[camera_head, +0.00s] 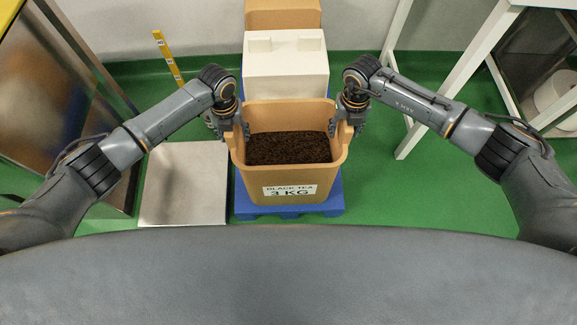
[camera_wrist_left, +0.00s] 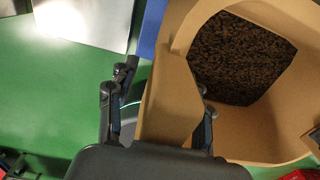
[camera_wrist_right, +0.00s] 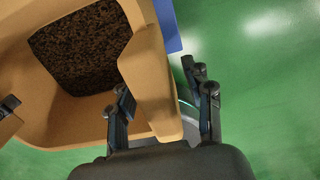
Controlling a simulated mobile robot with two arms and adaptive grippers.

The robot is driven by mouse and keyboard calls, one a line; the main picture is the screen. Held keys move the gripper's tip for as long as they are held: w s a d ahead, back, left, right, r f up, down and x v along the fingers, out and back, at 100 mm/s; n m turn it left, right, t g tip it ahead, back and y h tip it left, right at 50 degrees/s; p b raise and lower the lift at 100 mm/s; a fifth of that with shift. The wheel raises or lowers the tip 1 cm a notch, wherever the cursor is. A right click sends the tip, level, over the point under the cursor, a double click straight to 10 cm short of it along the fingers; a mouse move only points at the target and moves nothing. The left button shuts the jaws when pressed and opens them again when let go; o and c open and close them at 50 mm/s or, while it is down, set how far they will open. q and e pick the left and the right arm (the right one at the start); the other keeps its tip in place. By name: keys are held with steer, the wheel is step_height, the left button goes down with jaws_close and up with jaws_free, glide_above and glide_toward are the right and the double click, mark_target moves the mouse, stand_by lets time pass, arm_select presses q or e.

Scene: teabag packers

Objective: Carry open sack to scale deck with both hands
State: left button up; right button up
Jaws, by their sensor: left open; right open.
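The open sack is a tan tub-shaped container (camera_head: 245,185) with dark tea (camera_head: 288,148) inside and a label reading "BLACK TEA 3 KG". It stands upright over a blue pallet (camera_head: 335,202). My left gripper (camera_head: 234,132) is at its left rim and my right gripper (camera_head: 347,130) at its right rim. In the left wrist view the open fingers (camera_wrist_left: 160,105) stand on either side of the sack's wall (camera_wrist_left: 172,100). In the right wrist view the open fingers (camera_wrist_right: 165,105) also straddle the wall (camera_wrist_right: 150,75). The scale deck (camera_head: 185,185) appears to be the bare metal plate left of the pallet.
A white block-like box (camera_head: 286,65) stands directly behind the sack, with another tan container (camera_head: 283,14) beyond it. A metal cabinet is at left, and a white-legged table (camera_head: 450,80) at right. Green floor is clear at right.

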arm_select(q)
jaws_close()
arm_select(e)
jaws_close()
arm_select(q)
steer(key=shift+w+r, duration=0.15)
steer(key=shift+r, duration=0.05)
arm_select(e)
steer(key=shift+w+r, duration=0.15)
steer(key=shift+r, duration=0.05)
arm_select(q)
steer(key=shift+r, duration=0.1)
arm_select(e)
steer(key=shift+r, duration=0.1)
